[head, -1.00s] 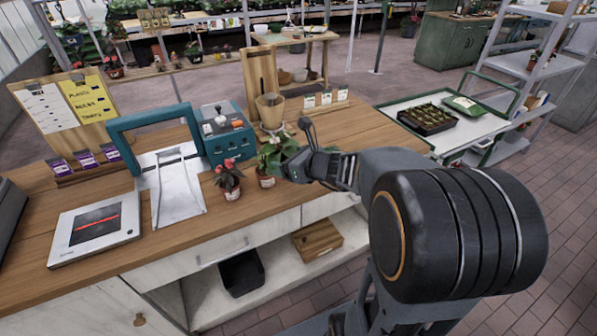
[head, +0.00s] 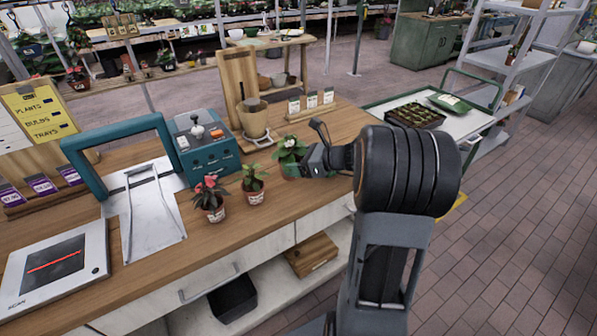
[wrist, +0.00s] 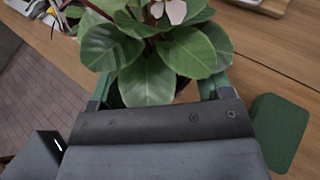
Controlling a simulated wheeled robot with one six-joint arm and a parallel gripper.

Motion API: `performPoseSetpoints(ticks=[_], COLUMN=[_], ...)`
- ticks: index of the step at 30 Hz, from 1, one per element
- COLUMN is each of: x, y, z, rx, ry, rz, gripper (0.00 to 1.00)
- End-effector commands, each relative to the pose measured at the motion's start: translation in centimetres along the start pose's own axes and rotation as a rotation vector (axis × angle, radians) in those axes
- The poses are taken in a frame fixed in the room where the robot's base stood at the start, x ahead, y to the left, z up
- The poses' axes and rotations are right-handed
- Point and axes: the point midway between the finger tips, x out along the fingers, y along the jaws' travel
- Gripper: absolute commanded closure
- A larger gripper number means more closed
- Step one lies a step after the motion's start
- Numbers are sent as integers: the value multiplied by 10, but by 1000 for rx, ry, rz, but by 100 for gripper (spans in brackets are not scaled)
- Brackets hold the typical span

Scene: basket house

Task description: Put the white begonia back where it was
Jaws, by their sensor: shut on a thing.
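The white begonia (head: 289,149) has broad green leaves and a pale flower, and stands upright at the counter's right part in the head view. It fills the upper middle of the wrist view (wrist: 143,62), where its leaves hide most of the pot. In the wrist view the fingers of my gripper (wrist: 160,88) lie on both sides below the leaves. I cannot tell whether the pot touches the counter.
A red-flowered plant (head: 210,198) and a leafy plant (head: 254,185) in terracotta pots stand to the left on the wooden counter (head: 270,218). A teal device (head: 212,157) and a tan pot (head: 252,118) stand behind. Counter around the begonia's front is clear.

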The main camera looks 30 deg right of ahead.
Motion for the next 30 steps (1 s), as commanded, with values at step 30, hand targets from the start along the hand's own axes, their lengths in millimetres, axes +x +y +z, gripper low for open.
performPoseSetpoints(ticks=[30], x=[18], y=[-20], z=[-52], rx=[1], ry=[-1], rz=[-5], gripper=[55])
